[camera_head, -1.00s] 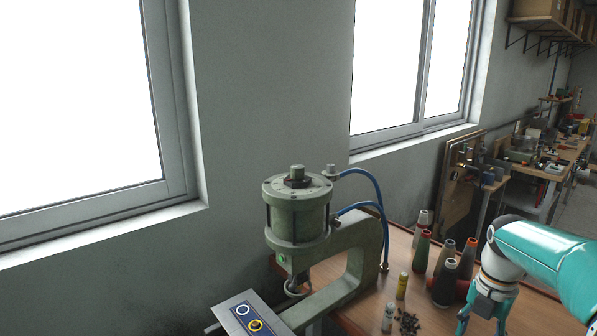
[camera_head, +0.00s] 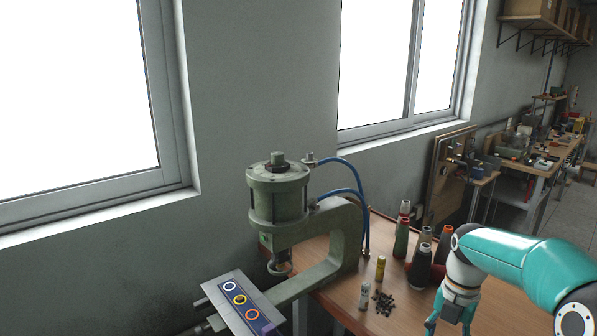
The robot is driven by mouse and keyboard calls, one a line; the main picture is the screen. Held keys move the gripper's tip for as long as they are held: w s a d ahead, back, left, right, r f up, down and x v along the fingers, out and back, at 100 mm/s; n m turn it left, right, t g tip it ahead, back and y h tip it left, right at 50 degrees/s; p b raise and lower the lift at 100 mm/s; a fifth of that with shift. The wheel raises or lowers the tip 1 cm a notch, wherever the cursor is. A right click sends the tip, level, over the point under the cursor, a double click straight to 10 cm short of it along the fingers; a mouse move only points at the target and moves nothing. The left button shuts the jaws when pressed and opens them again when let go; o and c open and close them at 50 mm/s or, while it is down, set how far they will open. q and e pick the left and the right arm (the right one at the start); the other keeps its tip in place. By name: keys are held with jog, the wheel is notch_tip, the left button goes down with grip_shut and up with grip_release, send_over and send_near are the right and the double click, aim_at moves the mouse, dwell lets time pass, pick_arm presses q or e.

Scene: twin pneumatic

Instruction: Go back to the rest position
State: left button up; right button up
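My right gripper (camera_head: 449,322) hangs from the teal arm at the lower right, over the wooden table. Its fingers point down and run to the bottom edge of the view. Two fingers show apart with a gap between them, and I see nothing held there. My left gripper is not in view. The green pneumatic press (camera_head: 278,200) stands at the table's left side with blue hoses. In front of it is a grey panel (camera_head: 240,303) with white, yellow and orange rings.
Several thread cones (camera_head: 420,262) stand close to the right arm. A yellow-capped tube (camera_head: 380,268), a pale tube (camera_head: 364,296) and a pile of small dark pieces (camera_head: 383,303) are on the wooden table (camera_head: 335,292). A cluttered workbench (camera_head: 535,165) stands farther back.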

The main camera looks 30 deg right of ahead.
jog(key=w+a+f+n+g+y, duration=0.1)
jog(key=w+a+f+g, duration=0.15)
jog(key=a+f, duration=0.65)
jog(key=w+a+f+n+g+y, duration=0.1)
jog(key=w+a+f+n+y, duration=0.15)
jog(key=a+f, duration=0.7)
jog(key=s+a+f+m, duration=0.5)
jog(key=a+f+m, duration=0.15)
jog(key=a, duration=0.45)
jog(key=s+a+f+m, duration=0.4)
jog(key=a+f+m, duration=0.2)
jog(key=a+m, duration=0.3)
jog(key=w+m+t, duration=0.1)
jog(key=m, duration=0.2)
jog(key=w+m+t, duration=0.2)
jog(key=m, duration=0.2)
jog(key=w+a+m+t, duration=0.1)
jog(key=m, duration=0.2)
jog(key=shift+w+f+m+t+h, duration=0.25)
jog(key=shift+f+m+h, duration=0.1)
jog(key=shift+m, duration=0.05)
